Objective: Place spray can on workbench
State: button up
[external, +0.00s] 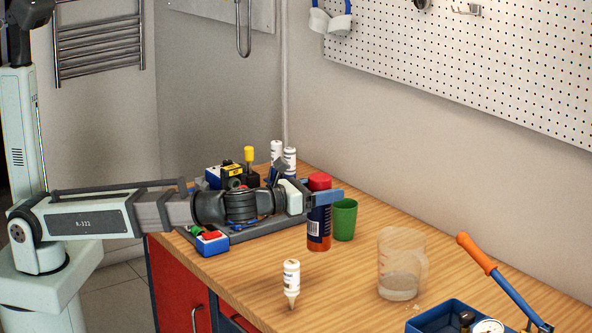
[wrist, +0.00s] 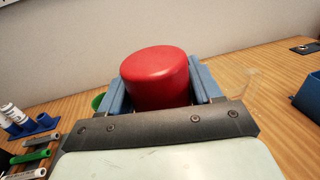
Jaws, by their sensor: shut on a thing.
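The spray can (external: 319,228) has a red cap and a dark blue and orange body with a white label. It is upright at the workbench (external: 350,277), its base at or very near the wood; I cannot tell if it touches. My gripper (external: 322,196) is shut on the can near its top, reaching in from the left. In the wrist view the red cap (wrist: 156,78) sits between the two blue fingers (wrist: 160,88), and the can's body is hidden below it.
A green cup (external: 344,219) stands close behind the can on the right. A clear pitcher (external: 399,265), a white glue bottle (external: 291,282) and a blue bin (external: 440,317) stand nearer the front. A grey tray (external: 247,236) with tools lies left under my arm. Bare wood lies between can and pitcher.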

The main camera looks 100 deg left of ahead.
aim_at(322, 229)
jog(key=shift+f, duration=4.85)
jog(key=o, duration=1.6)
jog(key=shift+o, duration=0.2)
jog(key=shift+r, duration=0.15)
jog(key=shift+s+d, duration=0.1)
jog(key=shift+s, duration=0.15)
jog(key=v, duration=1.1)
jog(key=shift+s, duration=0.15)
jog(key=shift+d, duration=0.15)
